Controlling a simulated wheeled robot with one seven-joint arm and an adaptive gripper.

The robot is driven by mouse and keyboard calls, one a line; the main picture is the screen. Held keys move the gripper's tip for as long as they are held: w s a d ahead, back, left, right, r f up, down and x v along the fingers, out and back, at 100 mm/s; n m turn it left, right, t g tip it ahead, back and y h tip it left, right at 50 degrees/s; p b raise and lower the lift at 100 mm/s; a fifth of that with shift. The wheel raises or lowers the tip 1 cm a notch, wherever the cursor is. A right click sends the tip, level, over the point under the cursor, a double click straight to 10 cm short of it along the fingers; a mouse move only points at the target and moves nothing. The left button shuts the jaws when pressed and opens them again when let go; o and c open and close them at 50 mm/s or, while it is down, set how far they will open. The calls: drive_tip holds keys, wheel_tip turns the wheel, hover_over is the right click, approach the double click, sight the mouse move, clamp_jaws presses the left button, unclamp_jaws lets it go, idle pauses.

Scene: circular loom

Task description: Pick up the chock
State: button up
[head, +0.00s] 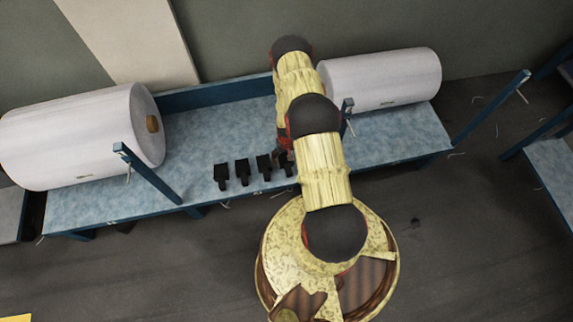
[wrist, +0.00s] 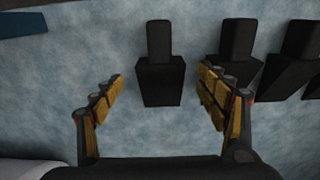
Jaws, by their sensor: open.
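A black chock (wrist: 160,80), a block with a narrower tab, lies between my two fingers in the wrist view, with a gap on each side. My gripper (wrist: 161,76) is open, and its fingers do not appear to touch this chock. In the head view my gripper (head: 285,155) is low over the right end of the chock row, mostly hidden by my arm. Other black chocks (head: 221,176), (head: 242,172), (head: 264,167) stand in a row to its left. In the wrist view a neighbouring chock (wrist: 236,50) is just beyond the right finger.
The chocks are on a pale blue rack surface (head: 200,135) with dark blue edges. A large white roll (head: 75,138) lies at its left and another white roll (head: 380,80) at its right. Blue posts (head: 148,175) rise at the front. The surface behind the chocks is clear.

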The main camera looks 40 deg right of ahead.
sight(286, 161)
wheel_tip(286, 161, down, 4)
drive_tip(key=shift+w+f+b, duration=0.1)
drive_tip(key=shift+f+b, duration=0.05)
drive_tip(key=shift+b, duration=0.7)
drive_tip(key=shift+c, duration=1.1)
drive_tip(key=c, duration=1.3)
